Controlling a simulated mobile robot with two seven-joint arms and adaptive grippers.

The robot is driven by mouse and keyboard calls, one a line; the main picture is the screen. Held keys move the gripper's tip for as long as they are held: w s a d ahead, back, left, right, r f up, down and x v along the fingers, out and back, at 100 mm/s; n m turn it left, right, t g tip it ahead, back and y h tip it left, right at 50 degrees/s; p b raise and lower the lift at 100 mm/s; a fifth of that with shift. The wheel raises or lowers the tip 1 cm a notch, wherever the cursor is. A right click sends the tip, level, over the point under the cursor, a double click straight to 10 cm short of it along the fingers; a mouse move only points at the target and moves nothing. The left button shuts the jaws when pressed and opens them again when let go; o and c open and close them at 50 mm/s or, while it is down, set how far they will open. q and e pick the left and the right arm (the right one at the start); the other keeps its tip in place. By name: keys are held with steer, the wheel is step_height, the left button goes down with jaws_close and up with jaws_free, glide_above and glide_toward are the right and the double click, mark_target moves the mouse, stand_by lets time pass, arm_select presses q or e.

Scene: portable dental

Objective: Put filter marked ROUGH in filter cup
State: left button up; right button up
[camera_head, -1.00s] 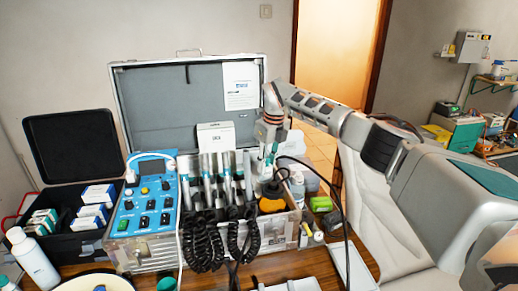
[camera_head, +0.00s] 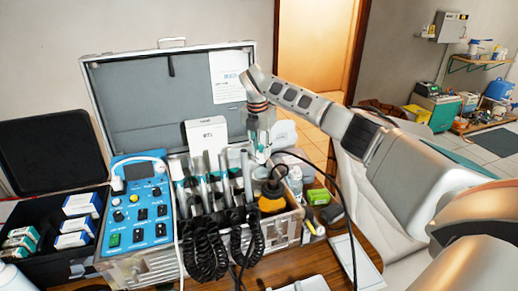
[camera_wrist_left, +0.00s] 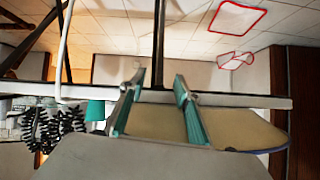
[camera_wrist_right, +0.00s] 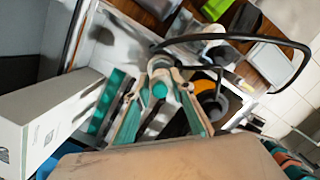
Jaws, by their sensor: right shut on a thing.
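My right gripper (camera_head: 261,157) is over the right part of the open case, pointing down. In the right wrist view its fingers (camera_wrist_right: 158,85) are shut on a small pale piece with a round teal end (camera_wrist_right: 160,90). I cannot read a ROUGH mark on it. A yellow-orange vessel with a dark top (camera_head: 272,201) stands just below and right of the gripper; it also shows in the right wrist view (camera_wrist_right: 208,92). I cannot tell whether it is the filter cup. My left gripper (camera_wrist_left: 153,88) shows only in its wrist view, its fingers wide apart and nothing clearly between them.
The case (camera_head: 160,85) holds a blue control panel (camera_head: 138,212), upright handpieces with coiled black cords (camera_head: 205,248) and a white box (camera_head: 206,134). A black cable arcs beside the right gripper. A black box with small cartons (camera_head: 75,238) is at left.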

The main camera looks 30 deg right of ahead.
steer(key=shift+f+b, duration=0.75)
arm_select(q)
steer(key=shift+w+f, duration=0.3)
steer(key=shift+w, duration=0.1)
steer(key=shift+r, duration=0.1)
steer(key=shift+s+f, duration=0.2)
steer(key=shift+s, duration=0.05)
arm_select(e)
steer(key=shift+f, duration=0.25)
arm_select(q)
steer(key=shift+r+p, duration=0.2)
steer(key=shift+p, duration=0.25)
steer(key=shift+r, duration=0.2)
arm_select(e)
steer(key=shift+f, duration=0.1)
steer(key=shift+f, duration=0.2)
